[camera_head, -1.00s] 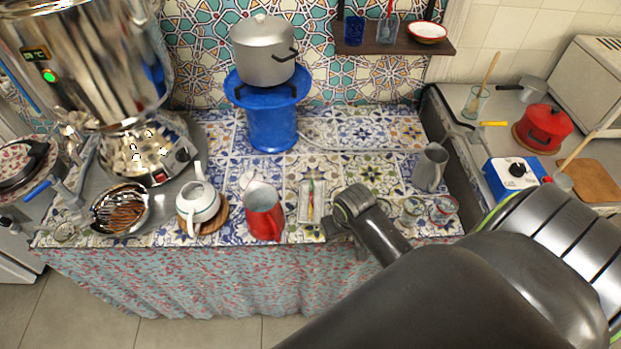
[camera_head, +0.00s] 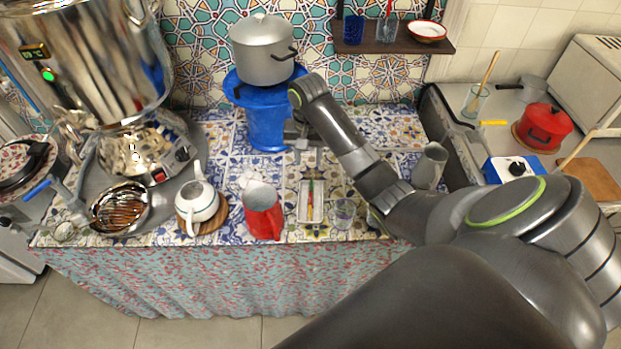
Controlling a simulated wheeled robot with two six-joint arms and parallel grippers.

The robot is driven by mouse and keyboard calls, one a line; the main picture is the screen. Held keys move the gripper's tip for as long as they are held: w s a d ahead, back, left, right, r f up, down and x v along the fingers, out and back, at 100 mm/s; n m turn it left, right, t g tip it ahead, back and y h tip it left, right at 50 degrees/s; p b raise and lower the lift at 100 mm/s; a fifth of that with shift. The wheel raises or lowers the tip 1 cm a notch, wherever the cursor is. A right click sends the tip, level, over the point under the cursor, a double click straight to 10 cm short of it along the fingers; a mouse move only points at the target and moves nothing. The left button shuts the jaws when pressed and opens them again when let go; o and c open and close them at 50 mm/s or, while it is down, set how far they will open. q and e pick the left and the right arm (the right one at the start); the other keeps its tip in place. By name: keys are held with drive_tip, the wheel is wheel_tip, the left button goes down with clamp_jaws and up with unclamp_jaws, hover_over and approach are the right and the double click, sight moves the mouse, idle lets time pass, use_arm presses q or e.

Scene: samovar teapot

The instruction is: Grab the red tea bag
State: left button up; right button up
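A small white tray (camera_head: 304,217) lies on the tiled counter and holds thin coloured strips. A red strip (camera_head: 310,187) among them looks like the red tea bag; it is too small to tell clearly. My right gripper (camera_head: 307,156) is above the counter, behind the tray and in front of the blue stand. It points down, its fingers appear spread, and nothing shows between them. It is apart from the tray. My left gripper is not in view.
A red jug (camera_head: 262,213) stands left of the tray, with a white teapot (camera_head: 198,203) beyond it. A glass (camera_head: 343,212) stands just right of the tray. The blue stand (camera_head: 264,120) carries a grey pot (camera_head: 262,50). A metal jug (camera_head: 430,166) stands farther right.

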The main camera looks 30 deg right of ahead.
drive_tip(key=b, duration=1)
hover_over(311, 196)
drive_tip(key=f, duration=1)
drive_tip(key=shift+w+a+f, duration=0.15)
drive_tip(key=shift+a+f, duration=0.15)
drive_tip(key=shift+f, duration=0.4)
drive_tip(key=shift+d+f, duration=0.2)
drive_tip(key=shift+f, duration=2)
clamp_jaws()
